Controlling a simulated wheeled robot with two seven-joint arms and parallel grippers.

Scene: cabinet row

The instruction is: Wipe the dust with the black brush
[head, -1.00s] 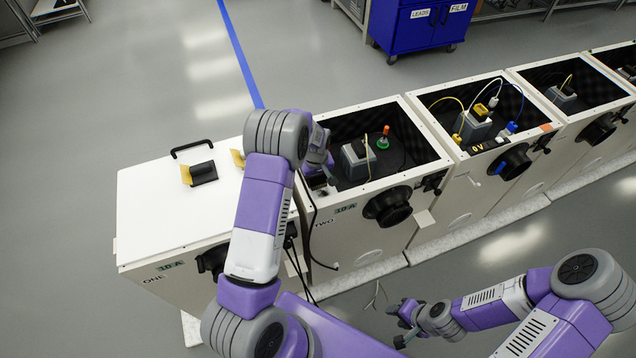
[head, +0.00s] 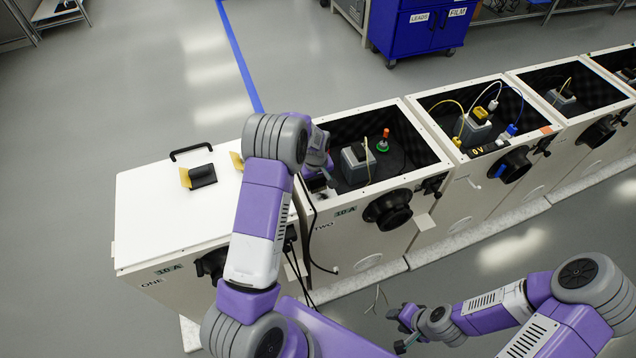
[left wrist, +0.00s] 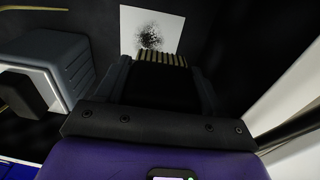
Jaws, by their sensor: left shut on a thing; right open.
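My left gripper (head: 319,184) reaches into the left end of the open box marked TWO, mostly hidden behind its own arm. In the left wrist view the left gripper (left wrist: 161,76) is shut on the black brush (left wrist: 160,88). The brush's tan bristles (left wrist: 162,58) point toward a white panel (left wrist: 172,24) with a patch of black dust (left wrist: 150,38). The bristles overlap the panel's lower edge in this view; I cannot tell whether they touch it. My right gripper (head: 400,328) is open and empty, low in front of the cabinets.
A black-and-yellow piece (head: 202,176) lies on the closed white cabinet ONE (head: 150,220), near its black handle (head: 191,149). A grey block (head: 357,162) and an orange-and-green item (head: 384,140) stand inside box TWO. Cables hang down its front left.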

